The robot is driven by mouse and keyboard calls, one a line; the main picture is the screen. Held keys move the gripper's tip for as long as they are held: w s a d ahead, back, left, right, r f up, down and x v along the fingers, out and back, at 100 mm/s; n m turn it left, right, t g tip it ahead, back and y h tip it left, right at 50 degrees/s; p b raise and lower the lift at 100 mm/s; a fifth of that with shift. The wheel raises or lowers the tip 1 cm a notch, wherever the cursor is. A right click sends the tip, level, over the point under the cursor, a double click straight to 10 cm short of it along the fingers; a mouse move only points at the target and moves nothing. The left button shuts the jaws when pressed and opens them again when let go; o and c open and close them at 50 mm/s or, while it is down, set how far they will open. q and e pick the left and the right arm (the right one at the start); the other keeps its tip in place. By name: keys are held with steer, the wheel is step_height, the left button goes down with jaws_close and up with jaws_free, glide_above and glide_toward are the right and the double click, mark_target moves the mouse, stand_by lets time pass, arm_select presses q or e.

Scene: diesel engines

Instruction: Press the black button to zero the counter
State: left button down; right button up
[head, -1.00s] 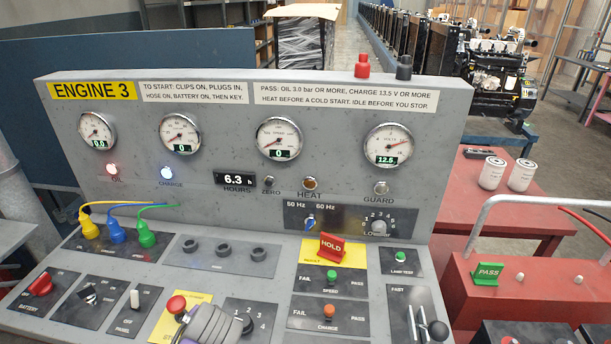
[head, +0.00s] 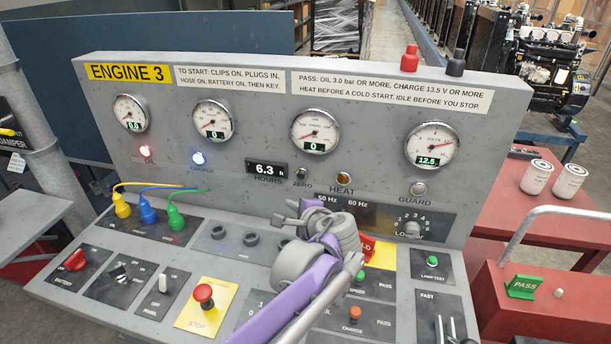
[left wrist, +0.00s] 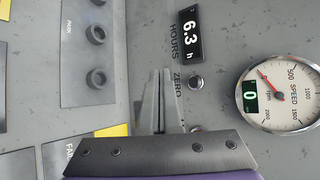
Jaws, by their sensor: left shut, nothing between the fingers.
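The black zero button (head: 301,173) is a small round knob on the upright panel, above the label ZERO. In the left wrist view this button (left wrist: 196,82) lies right of the fingertips. The hours counter (head: 267,169) beside it reads 6.3 h; the counter (left wrist: 189,36) also shows in the left wrist view. My left gripper (head: 281,221) is in front of the panel, below the button in the picture. In the left wrist view its fingers (left wrist: 158,74) are shut and empty, apart from the button. My right gripper is not in view.
The heat button (head: 343,179) and guard button (head: 418,188) share the button row. My left arm partly hides the red HOLD tag (head: 367,247). The red stop button (head: 203,293) and colored plugs (head: 147,214) stand out from the sloped desk. Gauges (head: 315,132) line the panel above.

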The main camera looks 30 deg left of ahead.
mark_target(302, 174)
arm_select(q)
steer(key=w+a, duration=0.2)
steer(key=w, duration=0.6)
steer(key=shift+w, duration=0.3)
steer(key=shift+w, duration=0.15)
stand_by(1.9)
steer(key=shift+w+a, duration=0.1)
steer(key=shift+w, duration=0.15)
steer(key=shift+w+a, duration=0.15)
steer(key=shift+w, duration=0.4)
stand_by(0.9)
steer(key=shift+s, duration=0.15)
steer(key=shift+s+d, duration=0.25)
steer(key=shift+s, duration=0.55)
